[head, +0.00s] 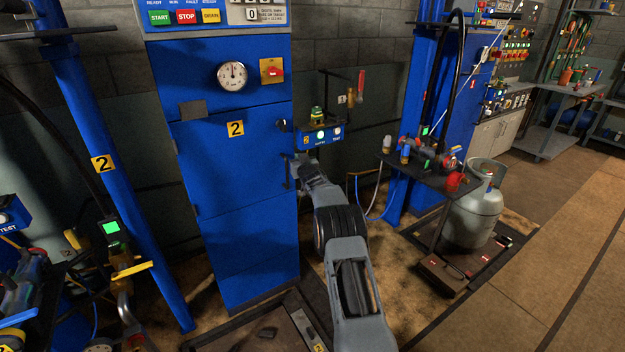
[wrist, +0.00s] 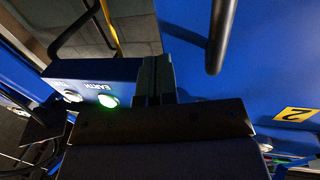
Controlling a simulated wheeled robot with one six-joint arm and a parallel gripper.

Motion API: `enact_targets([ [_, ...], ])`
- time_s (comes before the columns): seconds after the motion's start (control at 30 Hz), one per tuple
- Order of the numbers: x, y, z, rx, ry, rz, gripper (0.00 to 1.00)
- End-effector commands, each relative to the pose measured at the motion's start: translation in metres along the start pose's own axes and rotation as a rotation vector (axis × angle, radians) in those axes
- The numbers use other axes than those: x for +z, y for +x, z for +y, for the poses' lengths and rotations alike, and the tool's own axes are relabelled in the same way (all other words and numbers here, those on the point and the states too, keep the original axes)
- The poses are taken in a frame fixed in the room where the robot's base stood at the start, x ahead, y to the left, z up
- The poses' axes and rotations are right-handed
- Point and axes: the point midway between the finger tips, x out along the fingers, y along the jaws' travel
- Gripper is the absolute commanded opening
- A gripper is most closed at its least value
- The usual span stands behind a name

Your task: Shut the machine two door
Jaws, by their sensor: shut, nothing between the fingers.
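The machine two cabinet (head: 246,245) is tall and blue. Its door (head: 215,160) carries a yellow "2" label (head: 236,129) and looks about flush with the front, though a small gap would be hard to see. A dark vertical handle (head: 287,172) sits at the door's right edge. The handle (wrist: 221,35) and the label (wrist: 295,114) also show in the wrist view. My gripper (head: 297,160) is beside the handle at the door's right edge. In the wrist view its fingers (wrist: 155,80) are together and empty, apart from the handle.
A small blue box (head: 320,136) with lit buttons is just beyond my gripper; its green light (wrist: 108,101) is close in the wrist view. A dark shelf (head: 430,170) and a grey gas cylinder (head: 474,215) stand to the right. A blue post (head: 110,165) stands left.

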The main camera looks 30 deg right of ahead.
Motion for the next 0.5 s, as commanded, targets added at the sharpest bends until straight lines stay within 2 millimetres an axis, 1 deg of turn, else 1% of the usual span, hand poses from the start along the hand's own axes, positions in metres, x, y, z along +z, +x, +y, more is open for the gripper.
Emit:
enact_targets([
  [0.1, 0.0, -0.017, 0.006, 0.004, 0.001, -0.004, 0.0],
  [0.5, 0.003, -0.073, 0.016, 0.0, 0.002, -0.007, 0.0],
])
